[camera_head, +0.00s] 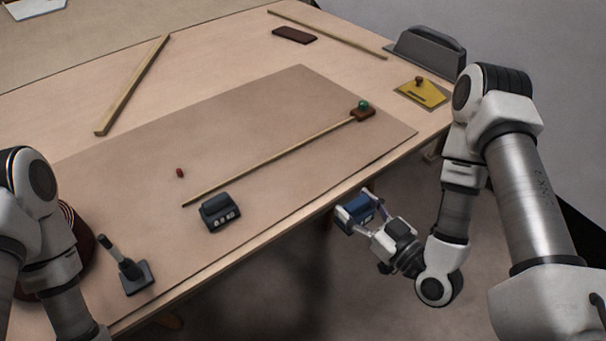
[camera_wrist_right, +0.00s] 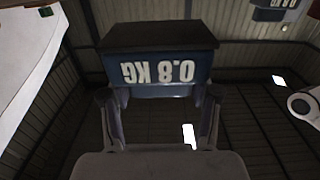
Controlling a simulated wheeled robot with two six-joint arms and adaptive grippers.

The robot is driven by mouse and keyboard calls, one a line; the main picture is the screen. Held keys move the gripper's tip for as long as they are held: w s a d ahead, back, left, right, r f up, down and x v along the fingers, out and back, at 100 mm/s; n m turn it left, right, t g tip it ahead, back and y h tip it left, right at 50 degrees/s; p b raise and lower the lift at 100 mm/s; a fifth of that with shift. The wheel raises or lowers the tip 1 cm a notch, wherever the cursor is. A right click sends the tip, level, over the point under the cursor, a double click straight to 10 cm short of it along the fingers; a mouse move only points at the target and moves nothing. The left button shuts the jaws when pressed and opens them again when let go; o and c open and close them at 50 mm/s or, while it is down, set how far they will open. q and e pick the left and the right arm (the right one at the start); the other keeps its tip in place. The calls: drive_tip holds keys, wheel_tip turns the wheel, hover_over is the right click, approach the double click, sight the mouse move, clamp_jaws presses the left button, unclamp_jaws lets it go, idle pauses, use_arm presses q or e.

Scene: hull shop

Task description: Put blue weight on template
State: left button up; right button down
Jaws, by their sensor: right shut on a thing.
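My right gripper (camera_head: 364,215) is shut on the blue weight (camera_head: 354,211) and holds it off the table's front edge, over the floor side. In the right wrist view the weight (camera_wrist_right: 155,70) sits between the fingers (camera_wrist_right: 160,100), with "0.8 KG" on its face, upside down in that picture. A large thin brown sheet (camera_head: 290,105) lies flat on the table. A yellow plate (camera_head: 421,92) with a brown knob and a slot lies at the table's right end. No label shows which is the template. My left arm is at the left edge; its gripper is out of view.
A dark weight (camera_head: 220,212) and a long thin stick (camera_head: 275,158) with a green-knobbed brown block lie on the sheet, near a small red piece (camera_head: 180,173). A black tool on a base (camera_head: 130,272) stands front left. A grey holder (camera_head: 428,50) stands back right.

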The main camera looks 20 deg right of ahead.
drive_tip(key=b+x, duration=0.4)
drive_tip(key=x, duration=0.9)
drive_tip(key=shift+w+r+b, duration=0.1)
drive_tip(key=shift+b, duration=0.3)
drive_tip(key=x, duration=0.2)
drive_tip(key=f+x, duration=0.1)
drive_tip(key=x, duration=0.2)
drive_tip(key=shift+d+f, duration=0.1)
drive_tip(key=shift+f, duration=0.05)
drive_tip(key=shift+c, duration=1.3)
unclamp_jaws()
drive_tip(key=shift+f, duration=0.15)
